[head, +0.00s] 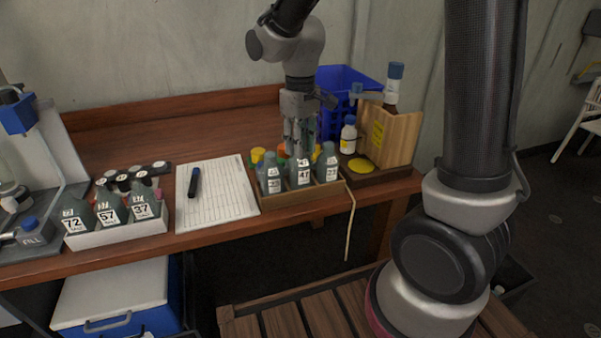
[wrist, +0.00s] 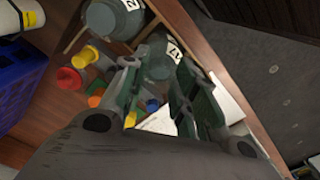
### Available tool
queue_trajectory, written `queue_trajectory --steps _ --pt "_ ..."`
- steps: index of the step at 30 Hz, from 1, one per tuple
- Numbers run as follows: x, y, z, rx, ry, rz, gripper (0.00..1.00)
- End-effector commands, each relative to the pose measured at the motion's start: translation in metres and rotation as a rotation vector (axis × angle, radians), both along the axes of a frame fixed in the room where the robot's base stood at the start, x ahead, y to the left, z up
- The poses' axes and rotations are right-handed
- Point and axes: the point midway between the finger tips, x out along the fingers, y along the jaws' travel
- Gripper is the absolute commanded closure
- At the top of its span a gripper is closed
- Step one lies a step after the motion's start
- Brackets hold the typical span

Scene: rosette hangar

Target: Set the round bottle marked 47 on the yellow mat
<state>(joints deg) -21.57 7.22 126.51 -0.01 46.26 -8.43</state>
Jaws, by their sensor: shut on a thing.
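The round bottle marked 47 (head: 300,174) is grey-green with a white label and stands in the middle of the front row of a wooden tray (head: 300,196). My gripper (head: 300,148) comes down from above and is shut on its top. In the wrist view the bottle (wrist: 157,62) shows between the two green-padded fingers (wrist: 158,95); its label is partly hidden and its neck is covered. The bottle looks upright and still in its slot. The yellow mat (head: 361,166) is a small round disc to the right of the tray, and its top looks bare.
Similar bottles stand close on the left (head: 270,175) and right (head: 327,164) of it. A white bottle (head: 348,136), a wooden box (head: 397,136) and a blue basket (head: 340,85) stand behind the mat. A white tray (head: 118,231) with bottles 72, 57 and 37 is far left.

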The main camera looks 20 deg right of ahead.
Motion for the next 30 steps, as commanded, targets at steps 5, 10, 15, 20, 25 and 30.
queue_trajectory --steps 5,10,15,20,25,30 --pt "0.000 0.000 0.011 0.001 -0.002 0.000 0.88" --pt "0.000 0.000 0.019 0.000 -0.001 0.000 0.88" --pt "0.000 0.000 0.029 0.001 -0.003 0.000 0.88" --pt "0.000 0.000 0.037 0.001 -0.003 0.000 0.88" --pt "0.000 0.000 0.046 0.001 -0.002 0.000 0.88" --pt "0.000 0.000 0.055 0.001 -0.002 0.000 0.88"
